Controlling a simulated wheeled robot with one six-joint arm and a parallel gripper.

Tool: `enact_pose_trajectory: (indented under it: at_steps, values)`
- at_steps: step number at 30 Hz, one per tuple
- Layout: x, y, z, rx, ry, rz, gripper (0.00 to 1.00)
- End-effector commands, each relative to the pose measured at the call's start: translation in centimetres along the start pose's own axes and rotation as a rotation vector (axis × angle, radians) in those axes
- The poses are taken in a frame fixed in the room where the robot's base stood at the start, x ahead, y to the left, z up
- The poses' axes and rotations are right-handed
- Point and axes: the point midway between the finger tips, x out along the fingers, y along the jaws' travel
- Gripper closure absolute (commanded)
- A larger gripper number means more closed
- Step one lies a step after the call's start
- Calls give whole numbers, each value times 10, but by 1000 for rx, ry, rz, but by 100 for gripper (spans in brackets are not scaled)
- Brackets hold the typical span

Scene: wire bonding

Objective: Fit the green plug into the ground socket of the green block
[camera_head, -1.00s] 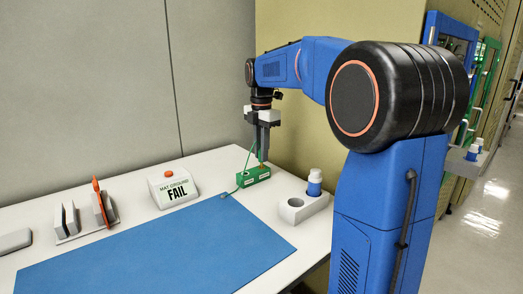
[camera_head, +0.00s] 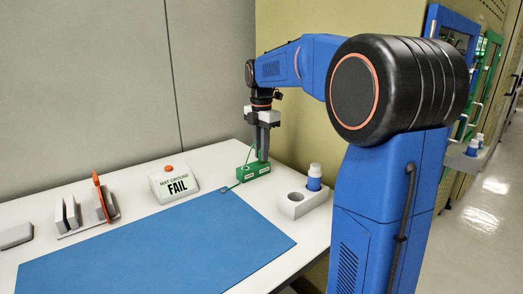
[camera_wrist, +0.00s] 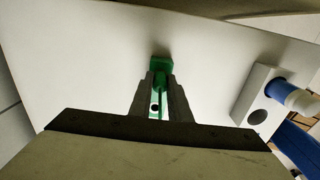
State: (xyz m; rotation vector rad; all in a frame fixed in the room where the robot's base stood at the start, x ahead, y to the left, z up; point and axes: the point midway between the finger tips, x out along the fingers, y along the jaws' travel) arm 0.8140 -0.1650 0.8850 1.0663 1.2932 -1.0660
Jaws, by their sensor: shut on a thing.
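The green block (camera_head: 252,173) stands on the white table by the back right corner of the blue mat. My gripper (camera_head: 263,157) points down over the right part of the block, its tips at about the block's top. It is shut on the green plug, which is mostly hidden between the fingers. A thin green cord rises on the left of the fingers. In the wrist view the green block (camera_wrist: 161,65) shows beyond and between the fingers (camera_wrist: 160,80), with a dark hole near the lower end. I cannot tell how deep the plug sits.
A box (camera_head: 173,183) reads "MAT GROUND FAIL". A grey holder (camera_head: 292,207) with a blue-and-white bottle (camera_head: 314,177) stands right of the block. The blue mat (camera_head: 155,245) lies clear in front. A rack with an orange-edged item (camera_head: 100,197) stands at left.

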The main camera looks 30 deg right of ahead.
Motion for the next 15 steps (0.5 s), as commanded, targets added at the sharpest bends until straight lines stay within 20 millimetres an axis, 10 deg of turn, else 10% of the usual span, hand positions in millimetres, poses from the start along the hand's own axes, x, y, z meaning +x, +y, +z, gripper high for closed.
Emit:
enact_pose_trajectory:
  at_steps: [4,8,15]
  values:
    - [3,0,0,0,0,-1,100]
    - [3,0,0,0,0,-1,61]
    - [3,0,0,0,0,-1,61]
